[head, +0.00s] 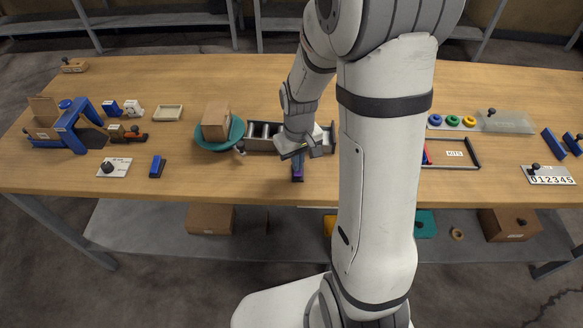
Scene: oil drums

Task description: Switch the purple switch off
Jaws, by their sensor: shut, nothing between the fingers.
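The purple switch (298,177) is a small dark block with a purple end, near the front edge of the wooden table (180,180). Its far part is covered by my gripper, and I cannot tell its on or off position. My gripper (296,154) is shut and empty, right over or against the far end of the switch. I cannot tell whether it touches.
A grey roller tray (262,138) lies just behind the gripper. A teal plate (207,145) with a cardboard box (216,121) stands left of it. A blue switch-like block (157,166) lies further left. My arm hides the table's middle right. Bare table lies left of the purple switch.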

